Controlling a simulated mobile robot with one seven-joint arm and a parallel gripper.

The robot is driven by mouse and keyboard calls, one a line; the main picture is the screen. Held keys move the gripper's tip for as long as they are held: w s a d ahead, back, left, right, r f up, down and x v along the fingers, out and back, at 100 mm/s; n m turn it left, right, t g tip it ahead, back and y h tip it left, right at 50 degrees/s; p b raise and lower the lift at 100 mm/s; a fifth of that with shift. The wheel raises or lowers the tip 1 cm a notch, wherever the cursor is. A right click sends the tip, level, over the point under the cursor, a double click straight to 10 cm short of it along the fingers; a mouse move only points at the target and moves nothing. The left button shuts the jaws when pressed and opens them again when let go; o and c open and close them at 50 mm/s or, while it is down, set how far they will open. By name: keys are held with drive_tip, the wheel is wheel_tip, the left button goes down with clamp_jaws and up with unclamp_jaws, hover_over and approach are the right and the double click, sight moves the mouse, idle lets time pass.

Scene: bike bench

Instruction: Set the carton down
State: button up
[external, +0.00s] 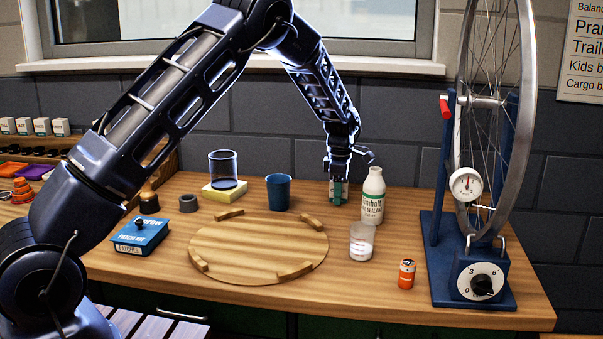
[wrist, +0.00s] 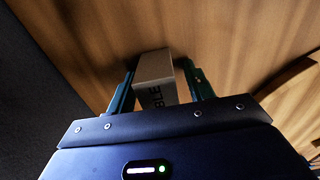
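The carton (wrist: 154,68) is a small pale box with dark letters ending in "BLE" on one side. In the wrist view it sits between the two green fingers of my gripper (wrist: 160,88), which are closed against its sides. In the external view my gripper (external: 338,190) points down at the back of the bench, just left of the white sealant bottle (external: 373,197). The fingers mostly hide the carton there. I cannot tell whether its bottom touches the wooden bench top (external: 430,290) or hangs slightly above it.
A blue cup (external: 279,192) and a glass jar on a yellow block (external: 223,190) stand left of my gripper. A wheel stand (external: 468,280) is at right.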

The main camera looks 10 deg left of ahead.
drive_tip(key=shift+r, duration=0.1)
wheel_tip(320, 180, up, 12)
drive_tip(key=shift+f, duration=0.15)
drive_tip(key=shift+a+r, duration=0.1)
drive_tip(key=shift+r, duration=0.15)
drive_tip(key=s+a+r+m+t+h, duration=0.1)
drive_tip(key=s+a+r+m, duration=0.3)
drive_tip(key=s+a+r, duration=0.6)
drive_tip(key=s+a+r+m+t+h, duration=0.1)
drive_tip(key=s+a+r+m, duration=0.45)
drive_tip(key=a+r, duration=0.75)
drive_tip(key=s+a+r+m, duration=0.1)
drive_tip(key=s+a, duration=0.4)
drive_tip(key=s, duration=0.3)
drive_tip(key=s+a+r+m, duration=0.1)
drive_tip(key=s+a+m, duration=0.1)
drive_tip(key=s+a, duration=0.45)
drive_tip(key=s+a+f+m+t+y, duration=0.1)
drive_tip(key=s+a+f+m, duration=0.1)
drive_tip(key=s, duration=0.7)
drive_tip(key=s+a+f+m+t+y, duration=0.1)
drive_tip(key=s+a+f+m, duration=0.1)
drive_tip(key=s, duration=0.7)
drive_tip(key=shift+f+m+t, duration=0.15)
drive_tip(key=shift+m+t, duration=0.15)
drive_tip(key=shift+m, duration=0.45)
